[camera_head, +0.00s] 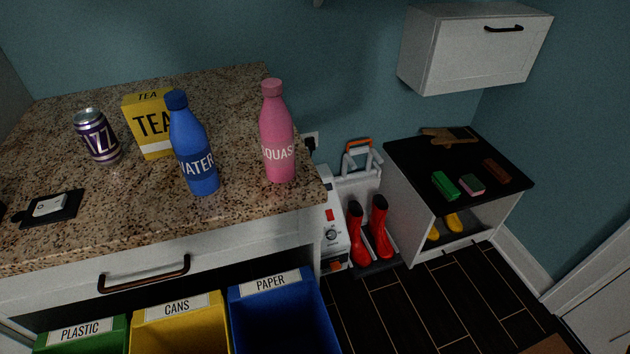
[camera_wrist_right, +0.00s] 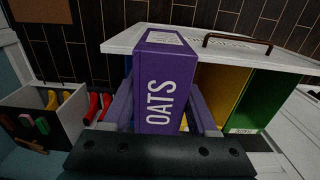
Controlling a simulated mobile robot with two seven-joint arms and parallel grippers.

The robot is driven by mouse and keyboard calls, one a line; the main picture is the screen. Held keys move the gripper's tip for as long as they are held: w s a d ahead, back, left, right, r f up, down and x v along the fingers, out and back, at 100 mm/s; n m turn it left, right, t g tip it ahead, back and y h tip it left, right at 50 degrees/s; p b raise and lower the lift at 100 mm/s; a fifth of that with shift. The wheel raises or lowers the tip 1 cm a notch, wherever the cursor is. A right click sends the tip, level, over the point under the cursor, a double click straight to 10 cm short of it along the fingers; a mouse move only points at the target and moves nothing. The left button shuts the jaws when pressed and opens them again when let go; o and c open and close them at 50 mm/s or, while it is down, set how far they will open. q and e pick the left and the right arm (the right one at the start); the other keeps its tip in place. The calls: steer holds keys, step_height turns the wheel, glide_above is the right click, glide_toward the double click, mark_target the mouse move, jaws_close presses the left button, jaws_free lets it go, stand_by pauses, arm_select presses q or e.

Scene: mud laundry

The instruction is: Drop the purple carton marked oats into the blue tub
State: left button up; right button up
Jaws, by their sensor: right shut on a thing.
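The purple carton (camera_wrist_right: 160,90) marked oats stands upright, label towards the camera, in the right wrist view. My right gripper (camera_wrist_right: 164,98) is shut on it, one finger at each side. The blue tub (camera_head: 283,318), labelled paper, is below the counter's front edge in the head view, with its lower part cut off by the frame. In the right wrist view I cannot make out the blue tub; the carton covers part of that area. Neither gripper shows in the head view.
A yellow tub (camera_head: 178,325) labelled cans and a green tub (camera_head: 85,338) labelled plastic stand left of the blue one. The granite counter (camera_head: 235,110) holds a blue bottle (camera_head: 194,150), a pink bottle (camera_head: 277,135), a tea box (camera_head: 150,125) and a can (camera_head: 97,137).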

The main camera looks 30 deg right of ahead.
steer(key=w+d+f+b, duration=0.2)
steer(key=w+b, duration=0.3)
steer(key=w, duration=0.2)
steer(key=w+d+f+b, duration=0.2)
steer(key=w+b, duration=0.4)
steer(key=w, duration=0.2)
steer(key=shift+b, duration=0.3)
steer(key=shift+d, duration=0.1)
steer(key=w+d+r+p, duration=0.2)
steer(key=w+d+r, duration=0.1)
steer(key=w, duration=0.1)
step_height(320, 180, down, 6)
steer(key=b, duration=0.7)
steer(key=shift+r, duration=0.1)
